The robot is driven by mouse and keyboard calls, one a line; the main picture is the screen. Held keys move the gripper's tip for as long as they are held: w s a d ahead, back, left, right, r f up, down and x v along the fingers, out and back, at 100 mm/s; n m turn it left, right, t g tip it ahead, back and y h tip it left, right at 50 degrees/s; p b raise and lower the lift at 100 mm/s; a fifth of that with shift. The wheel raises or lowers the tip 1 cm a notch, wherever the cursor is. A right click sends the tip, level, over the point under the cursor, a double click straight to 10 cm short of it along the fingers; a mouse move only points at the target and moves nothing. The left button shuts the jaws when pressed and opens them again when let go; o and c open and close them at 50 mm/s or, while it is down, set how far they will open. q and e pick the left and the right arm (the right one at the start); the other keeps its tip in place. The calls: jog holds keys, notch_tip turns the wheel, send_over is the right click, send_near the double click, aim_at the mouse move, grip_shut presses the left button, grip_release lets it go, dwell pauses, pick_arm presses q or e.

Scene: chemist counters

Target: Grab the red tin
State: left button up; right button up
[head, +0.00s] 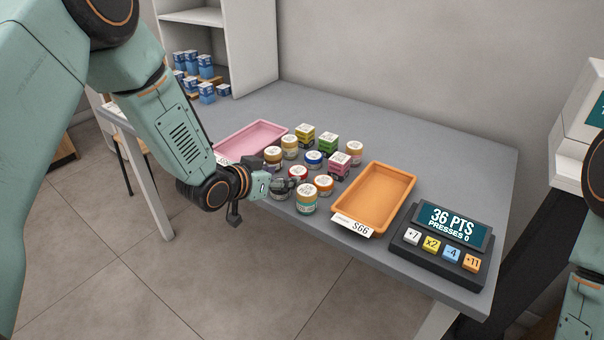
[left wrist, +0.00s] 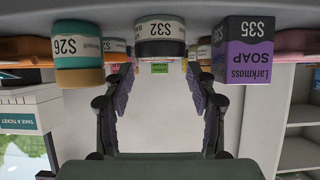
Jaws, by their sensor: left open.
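The red tin (head: 298,173), a short round tin with a red rim and a pale lid top, stands among the goods on the grey counter. I cannot pick out the red tin for sure there. My right gripper is outside the frames.
A teal jar (head: 306,200) and an orange-rimmed tin (head: 323,184) stand close by. A pink tray (head: 252,140) lies behind left and an orange tray (head: 375,198) right. A button panel (head: 438,246) sits further right. A purple soap box (left wrist: 242,50) shows near the jaws.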

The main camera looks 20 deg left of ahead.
aim_at(292, 174)
pick_arm(q)
jog(key=b+x, duration=0.1)
jog(key=x, duration=0.4)
jog(key=shift+w+f, duration=0.15)
jog(key=shift+f, duration=0.1)
jog(key=shift+w+d, duration=0.35)
jog(key=shift+d, duration=0.05)
jog(key=shift+a+f, duration=0.1)
jog(key=shift+a, duration=0.05)
jog(key=shift+c, duration=1.2)
jog(key=c, duration=0.7)
jog(key=shift+o, duration=0.2)
